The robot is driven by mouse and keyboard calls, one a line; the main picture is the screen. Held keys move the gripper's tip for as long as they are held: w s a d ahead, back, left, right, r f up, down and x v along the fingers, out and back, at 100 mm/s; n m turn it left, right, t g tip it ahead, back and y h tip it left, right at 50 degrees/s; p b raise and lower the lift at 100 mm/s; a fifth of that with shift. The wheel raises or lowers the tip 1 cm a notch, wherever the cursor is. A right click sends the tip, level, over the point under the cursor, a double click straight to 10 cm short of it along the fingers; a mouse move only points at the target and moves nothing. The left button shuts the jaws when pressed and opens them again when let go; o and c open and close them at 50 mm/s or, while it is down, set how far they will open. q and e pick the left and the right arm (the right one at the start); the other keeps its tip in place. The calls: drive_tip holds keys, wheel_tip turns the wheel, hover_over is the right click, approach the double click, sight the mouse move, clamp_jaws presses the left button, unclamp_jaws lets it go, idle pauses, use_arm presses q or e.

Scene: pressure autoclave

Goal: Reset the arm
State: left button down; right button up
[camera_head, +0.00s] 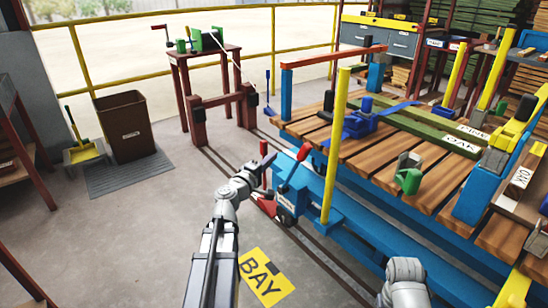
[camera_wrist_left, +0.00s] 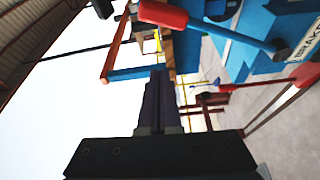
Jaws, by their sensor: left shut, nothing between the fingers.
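My left arm reaches up from the bottom of the head view, and its gripper (camera_head: 268,163) is beside the blue end of the cart. In the left wrist view the dark fingers (camera_wrist_left: 158,105) are together with nothing between them. A lever with a red grip (camera_wrist_left: 163,14) and blue rod passes close by the fingertips, apart from them as far as I can tell. Part of my right arm (camera_head: 405,283) shows at the bottom right of the head view; its gripper is out of view.
The blue cart carries a slatted wooden deck (camera_head: 345,150) with green OAK timber (camera_head: 440,137) and clamps. A yellow post (camera_head: 334,150) rises near my left gripper. A brown bin (camera_head: 127,127) stands at the left.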

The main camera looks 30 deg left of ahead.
idle(0.4)
use_arm(q)
drive_tip(key=s+d+f+m+g+h, duration=0.3)
drive_tip(key=d+f+m+g, duration=0.4)
drive_tip(key=d, duration=0.5)
drive_tip(key=s+d+f+m+g+h, duration=0.2)
drive_tip(key=s+d+f+m+g, duration=0.3)
drive_tip(key=d+f, duration=0.55)
drive_tip(key=s+d+f+m+g+y, duration=0.1)
drive_tip(key=s+f+m+g+y, duration=0.45)
drive_tip(key=s, duration=0.35)
drive_tip(key=s+d+r+m+g+y+p, duration=0.1)
drive_tip(key=s+d+r+m+p, duration=0.35)
drive_tip(key=d, duration=0.65)
wheel_tip(320, 180, up, 39)
drive_tip(key=s+n+p, duration=0.1)
drive_tip(key=p, duration=3.7)
drive_tip(key=shift+s, duration=0.2)
drive_tip(key=shift+f, duration=0.15)
